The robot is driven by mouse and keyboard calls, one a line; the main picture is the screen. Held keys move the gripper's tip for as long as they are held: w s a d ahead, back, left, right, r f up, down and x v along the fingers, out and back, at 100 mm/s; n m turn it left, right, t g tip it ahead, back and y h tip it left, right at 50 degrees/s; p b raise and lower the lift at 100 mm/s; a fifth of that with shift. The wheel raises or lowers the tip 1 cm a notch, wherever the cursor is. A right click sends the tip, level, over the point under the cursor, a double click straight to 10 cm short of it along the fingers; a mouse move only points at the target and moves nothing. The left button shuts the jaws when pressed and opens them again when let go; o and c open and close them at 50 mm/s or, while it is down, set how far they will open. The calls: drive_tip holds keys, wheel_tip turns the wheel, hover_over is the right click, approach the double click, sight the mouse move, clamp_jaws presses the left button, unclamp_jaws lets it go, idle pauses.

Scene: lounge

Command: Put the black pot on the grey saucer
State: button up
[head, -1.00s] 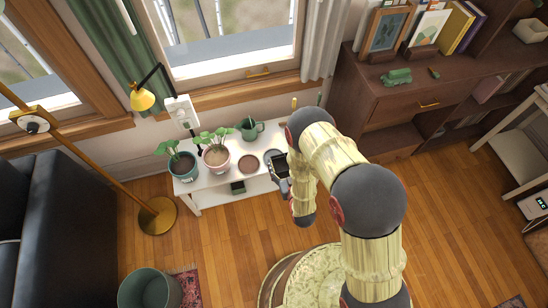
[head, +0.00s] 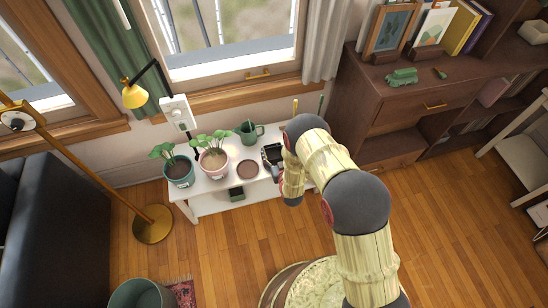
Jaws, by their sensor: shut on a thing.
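My gripper (head: 273,158) is over the right part of the white bench, shut on a small dark thing that I take for the black pot (head: 273,151). Pot and gripper are both dark and small here, so their outlines are hard to part. The grey saucer is hidden behind the gripper and pot. I cannot tell whether the pot touches the saucer or hangs above it. A brown saucer (head: 248,169) lies empty just left of the gripper.
The white bench (head: 212,205) also holds a plant in a teal pot (head: 180,176), a plant in a pink pot (head: 214,165) and a green watering can (head: 249,131). A wooden cabinet (head: 385,125) is to the right.

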sight(272, 151)
drive_tip(key=shift+w+f+b, duration=0.2)
drive_tip(key=shift+f+b, duration=0.45)
drive_tip(key=shift+f, duration=1.1)
drive_tip(key=shift+f, duration=0.15)
drive_tip(key=o, duration=1.1)
drive_tip(key=shift+o, duration=0.3)
